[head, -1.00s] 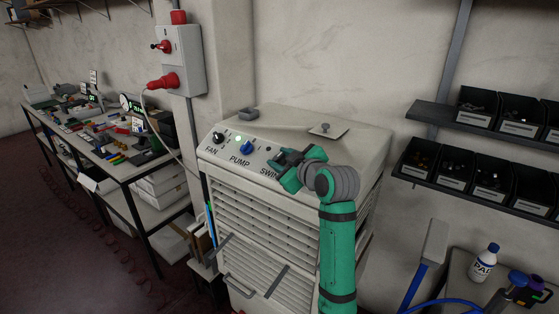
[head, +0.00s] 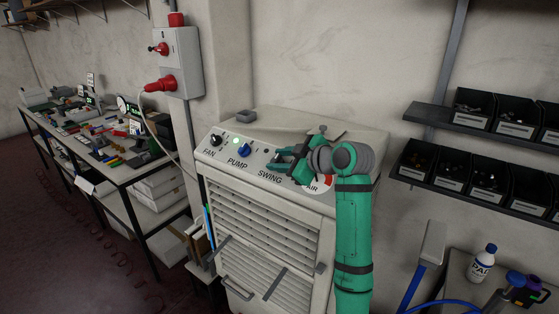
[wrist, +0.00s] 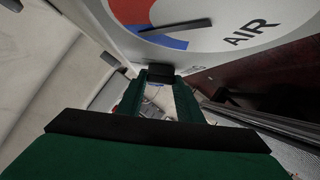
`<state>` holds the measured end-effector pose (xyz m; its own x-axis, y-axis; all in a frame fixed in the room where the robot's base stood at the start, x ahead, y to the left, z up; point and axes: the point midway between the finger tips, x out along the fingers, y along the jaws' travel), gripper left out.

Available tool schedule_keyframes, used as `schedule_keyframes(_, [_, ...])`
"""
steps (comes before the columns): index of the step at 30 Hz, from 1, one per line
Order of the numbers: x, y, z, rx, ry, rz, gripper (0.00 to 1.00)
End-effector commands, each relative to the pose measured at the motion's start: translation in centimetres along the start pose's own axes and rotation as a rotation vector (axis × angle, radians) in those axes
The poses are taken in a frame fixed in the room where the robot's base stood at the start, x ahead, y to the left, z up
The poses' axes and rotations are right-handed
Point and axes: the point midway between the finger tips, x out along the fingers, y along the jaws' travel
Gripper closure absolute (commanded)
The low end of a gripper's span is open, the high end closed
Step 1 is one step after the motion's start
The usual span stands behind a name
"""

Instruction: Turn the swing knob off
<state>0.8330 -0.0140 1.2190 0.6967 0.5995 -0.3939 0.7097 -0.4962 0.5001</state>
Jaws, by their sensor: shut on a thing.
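The control panel on top of the pale cooler (head: 265,210) carries a FAN knob (head: 215,140), a blue PUMP knob (head: 247,150) and the SWING label (head: 270,176). My green gripper (head: 278,161) reaches in from the right, with its fingertips just above that label, where the swing knob sits. The jaws are shut on the swing knob, which the fingers hide, so its pointing direction cannot be read. In the wrist view the fingertips (wrist: 160,74) come together around a dark block just below the dial.
A round red, white and blue AIR dial (head: 316,185) lies right beside my gripper; it fills the top of the wrist view (wrist: 190,20). Shelves with dark bins (head: 485,180) are at the right, a cluttered workbench (head: 120,155) at the left.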

Motion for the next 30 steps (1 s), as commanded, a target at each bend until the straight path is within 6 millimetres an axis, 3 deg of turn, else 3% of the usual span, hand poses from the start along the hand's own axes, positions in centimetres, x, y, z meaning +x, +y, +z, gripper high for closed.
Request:
schedule_keyframes(2, [0.0, 0.0, 0.1, 0.001, -0.002, 0.000, 0.90])
schedule_keyframes(3, [0.0, 0.0, 0.1, 0.001, -0.002, 0.000, 0.62])
schedule_keyframes(5, [0.0, 0.0, 0.1, 0.001, -0.002, 0.000, 0.48])
schedule_keyframes(17, [-0.6, 0.0, 0.0, 0.000, 0.000, 0.002, 0.48])
schedule_keyframes(30, [-8.0, 0.1, 0.1, 0.000, -0.001, 0.002, 0.48])
